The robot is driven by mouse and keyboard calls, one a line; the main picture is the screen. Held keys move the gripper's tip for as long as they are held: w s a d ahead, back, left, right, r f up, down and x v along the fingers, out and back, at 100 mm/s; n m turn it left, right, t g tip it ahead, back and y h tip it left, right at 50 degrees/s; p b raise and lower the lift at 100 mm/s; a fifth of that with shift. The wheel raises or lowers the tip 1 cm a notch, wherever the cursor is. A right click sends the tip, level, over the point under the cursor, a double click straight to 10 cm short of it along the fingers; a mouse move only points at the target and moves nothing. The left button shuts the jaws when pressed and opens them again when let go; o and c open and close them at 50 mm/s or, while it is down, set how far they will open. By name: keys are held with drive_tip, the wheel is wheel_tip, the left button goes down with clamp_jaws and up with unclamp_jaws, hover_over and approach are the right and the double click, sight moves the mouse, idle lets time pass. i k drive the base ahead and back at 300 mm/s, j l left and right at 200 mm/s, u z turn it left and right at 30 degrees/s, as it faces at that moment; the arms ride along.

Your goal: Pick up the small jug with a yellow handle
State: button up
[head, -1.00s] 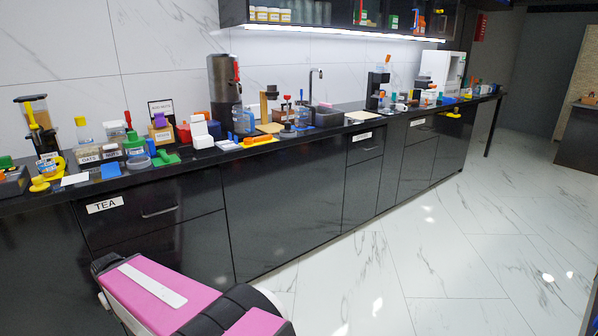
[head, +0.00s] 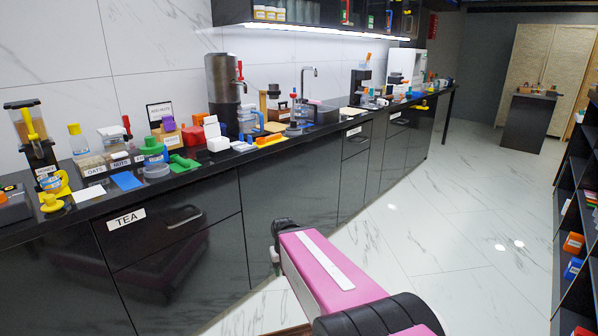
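A small vessel with a yellow loop handle (head: 53,184) stands on the black counter at the far left, in front of the honey dispenser (head: 33,138). It looks like the small jug, but it is too small to tell for certain. A bluish clear jug (head: 247,121) stands farther along, right of the tall dark urn; its handle colour is unclear. My pink and black arm reaches over the floor in front of the cabinets, well apart from the counter items. My gripper's fingers do not show.
The black counter (head: 95,202) is crowded with jars, boxes and tools. A tall urn (head: 224,92) stands at its middle. A shelf rack (head: 577,230) is at the right edge. The marble floor (head: 470,220) between is clear.

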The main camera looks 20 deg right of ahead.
sight(51, 183)
drive_tip(key=z, duration=0.45)
drive_tip(key=u, duration=2.2)
drive_tip(key=z, duration=0.2)
